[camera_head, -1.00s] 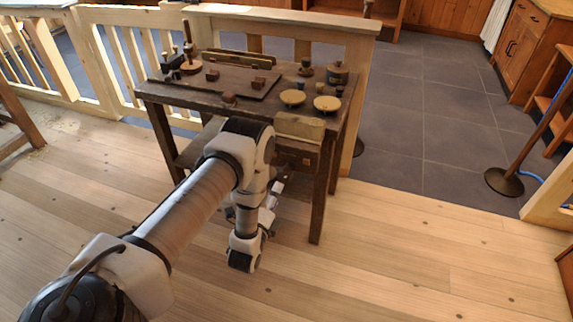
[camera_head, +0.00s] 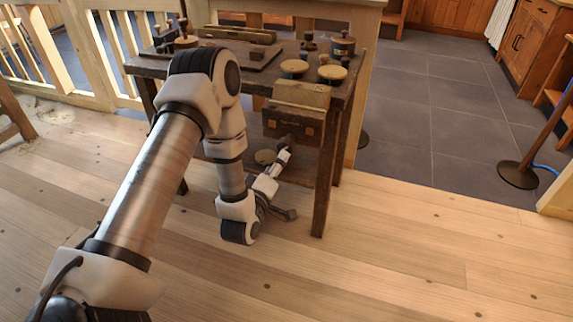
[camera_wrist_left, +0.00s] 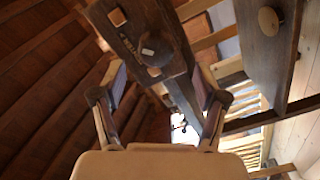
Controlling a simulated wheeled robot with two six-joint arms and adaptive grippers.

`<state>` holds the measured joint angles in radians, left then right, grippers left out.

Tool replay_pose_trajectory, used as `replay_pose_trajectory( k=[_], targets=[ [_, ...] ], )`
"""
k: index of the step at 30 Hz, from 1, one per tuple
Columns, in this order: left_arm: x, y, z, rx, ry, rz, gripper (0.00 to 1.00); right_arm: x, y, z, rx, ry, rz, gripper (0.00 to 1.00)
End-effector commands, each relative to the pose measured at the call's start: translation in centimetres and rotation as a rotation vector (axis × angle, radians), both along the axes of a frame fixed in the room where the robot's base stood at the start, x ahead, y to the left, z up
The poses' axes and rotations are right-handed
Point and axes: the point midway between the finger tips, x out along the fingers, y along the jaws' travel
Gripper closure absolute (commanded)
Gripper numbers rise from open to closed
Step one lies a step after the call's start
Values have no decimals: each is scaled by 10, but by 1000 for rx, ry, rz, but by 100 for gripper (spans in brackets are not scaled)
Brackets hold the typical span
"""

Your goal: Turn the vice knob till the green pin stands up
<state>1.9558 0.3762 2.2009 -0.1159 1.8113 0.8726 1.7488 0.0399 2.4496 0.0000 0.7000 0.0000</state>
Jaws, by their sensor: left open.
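The wooden vice (camera_head: 300,95) is fixed at the front right of the dark workbench. In the left wrist view its dark front jaw (camera_wrist_left: 128,30) faces me, with a round dark knob (camera_wrist_left: 172,48) at its middle. A small pale mark shows on the knob; I cannot make out a green pin. Two pale square ends show on the jaw, one on each side of the knob. My left gripper (camera_wrist_left: 160,95) is open and empty, its fingers apart and short of the knob. In the head view it (camera_head: 288,143) is small, just below the vice front. My right gripper is not in view.
The workbench top (camera_head: 262,70) holds turned discs (camera_head: 294,67), a small pot (camera_head: 343,45) and blocks. A bench leg (camera_head: 325,180) stands right of my arm. Plank floor is free in front.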

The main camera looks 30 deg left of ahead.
Motion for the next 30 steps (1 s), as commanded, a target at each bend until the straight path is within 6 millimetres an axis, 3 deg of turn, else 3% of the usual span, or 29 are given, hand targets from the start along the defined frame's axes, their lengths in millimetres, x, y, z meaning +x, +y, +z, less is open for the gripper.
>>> replay_pose_trajectory(
  k=[5, 15, 23, 24, 29, 30],
  targets=[
    [17, 3, 5, 3, -16, 1, 27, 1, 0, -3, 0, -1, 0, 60],
    [74, 17, 4, 3, -14, -1, 27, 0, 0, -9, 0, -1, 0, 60],
    [79, 18, 4, 3, -11, 0, 27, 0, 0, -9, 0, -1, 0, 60],
    [79, 18, 4, 3, -11, 0, 30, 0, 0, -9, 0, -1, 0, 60],
    [78, 18, 4, 3, -11, 0, 87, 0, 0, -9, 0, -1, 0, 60],
    [78, 18, 4, 3, -11, 0, 87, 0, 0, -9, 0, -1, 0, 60]
  ],
)
